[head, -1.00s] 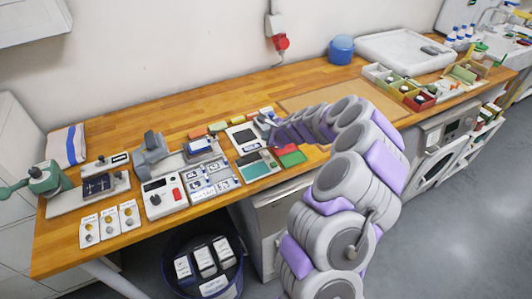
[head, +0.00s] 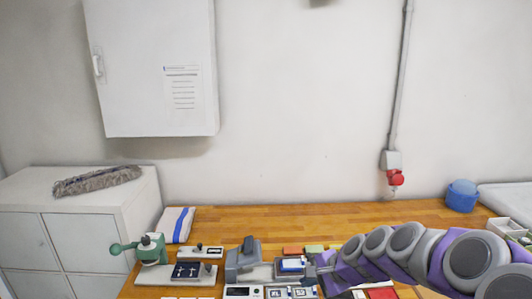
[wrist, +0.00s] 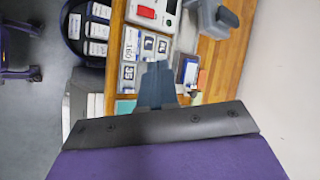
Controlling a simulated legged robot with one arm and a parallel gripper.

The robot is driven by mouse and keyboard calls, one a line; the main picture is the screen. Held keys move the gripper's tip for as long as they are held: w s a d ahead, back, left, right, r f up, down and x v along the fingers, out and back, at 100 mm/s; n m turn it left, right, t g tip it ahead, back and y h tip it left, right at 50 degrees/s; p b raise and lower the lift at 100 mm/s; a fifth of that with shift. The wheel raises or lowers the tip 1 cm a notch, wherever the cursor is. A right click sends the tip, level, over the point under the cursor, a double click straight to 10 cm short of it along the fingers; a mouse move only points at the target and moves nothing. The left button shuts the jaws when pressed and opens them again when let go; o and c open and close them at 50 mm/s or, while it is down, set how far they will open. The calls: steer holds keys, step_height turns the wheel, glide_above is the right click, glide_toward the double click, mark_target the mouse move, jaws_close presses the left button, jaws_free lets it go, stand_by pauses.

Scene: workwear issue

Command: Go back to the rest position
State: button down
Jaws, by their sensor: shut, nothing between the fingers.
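My arm, grey and purple, reaches in from the right in the head view, low over the wooden bench (head: 340,215). My gripper (head: 318,262) is at its far end, close to the small devices, and its fingertips are hard to make out there. In the wrist view my gripper (wrist: 157,80) shows as dark blue-grey fingers, shut and empty. They are in front of the bench edge, near several size-marked cards (wrist: 130,48). Whether they touch anything cannot be told.
A blue tub (head: 461,195) is at the right. A wall cabinet (head: 155,70) hangs above. A dark bin (wrist: 72,30) stands on the floor.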

steer(key=s+a+r+n+g, duration=0.2)
steer(key=s+a+n, duration=0.2)
steer(key=s, duration=0.4)
steer(key=s+d+n+g+h, duration=0.2)
steer(key=s+d+n+h, duration=0.1)
steer(key=s, duration=1.1)
steer(key=s+d+n+g+h, duration=0.3)
steer(key=s+n, duration=0.2)
steer(key=s, duration=1)
steer(key=shift+d+f, duration=0.3)
